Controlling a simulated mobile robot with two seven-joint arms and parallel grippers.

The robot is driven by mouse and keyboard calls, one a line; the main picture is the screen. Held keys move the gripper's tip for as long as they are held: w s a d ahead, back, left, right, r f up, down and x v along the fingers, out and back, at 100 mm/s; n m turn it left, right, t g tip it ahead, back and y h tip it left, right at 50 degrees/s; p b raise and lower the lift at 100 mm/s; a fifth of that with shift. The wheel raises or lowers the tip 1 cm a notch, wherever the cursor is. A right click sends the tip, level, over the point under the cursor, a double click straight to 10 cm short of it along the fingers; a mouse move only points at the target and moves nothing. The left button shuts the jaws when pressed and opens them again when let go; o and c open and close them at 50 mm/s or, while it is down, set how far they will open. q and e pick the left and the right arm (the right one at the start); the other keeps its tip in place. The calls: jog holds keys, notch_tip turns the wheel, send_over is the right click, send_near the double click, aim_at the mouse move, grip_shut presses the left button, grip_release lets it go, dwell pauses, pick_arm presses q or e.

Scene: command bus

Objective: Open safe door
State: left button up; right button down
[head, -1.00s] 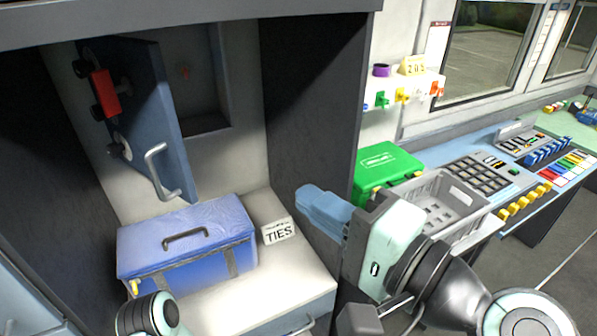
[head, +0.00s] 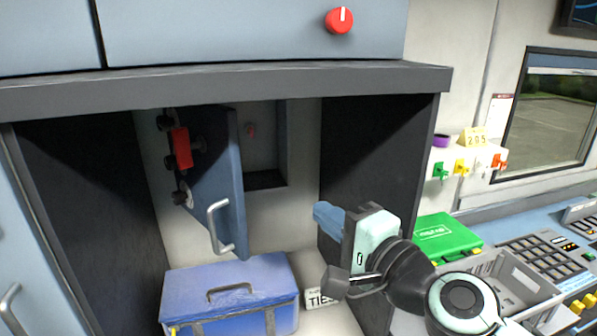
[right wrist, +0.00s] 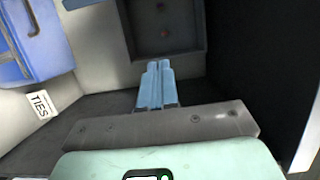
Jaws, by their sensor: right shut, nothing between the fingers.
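The blue safe door (head: 222,170) stands swung open in the recess, in the head view. Its silver handle (head: 218,228) faces me, and a red block (head: 181,147) and dark knobs sit on its left side. The safe's dark cavity (head: 266,150) shows right of the door, with a small red spot inside; the cavity also appears in the right wrist view (right wrist: 163,25). My right gripper (head: 325,212) is right of the door, apart from the handle. Its blue fingers (right wrist: 155,82) are together and empty, pointing toward the cavity. My left gripper is not in view.
A blue case (head: 230,290) sits below the door, beside a TIES card (head: 317,297). Dark cabinet walls (head: 375,150) and a top ledge (head: 230,85) bound the recess. A green box (head: 445,238) and grey crate (head: 500,285) stand right.

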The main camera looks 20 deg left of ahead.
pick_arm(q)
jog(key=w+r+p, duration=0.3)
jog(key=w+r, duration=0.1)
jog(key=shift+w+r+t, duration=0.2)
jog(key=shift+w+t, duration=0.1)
pick_arm(e)
jog(key=w+a, duration=0.9)
jog(key=w, duration=0.4)
jog(key=shift+w, duration=0.15)
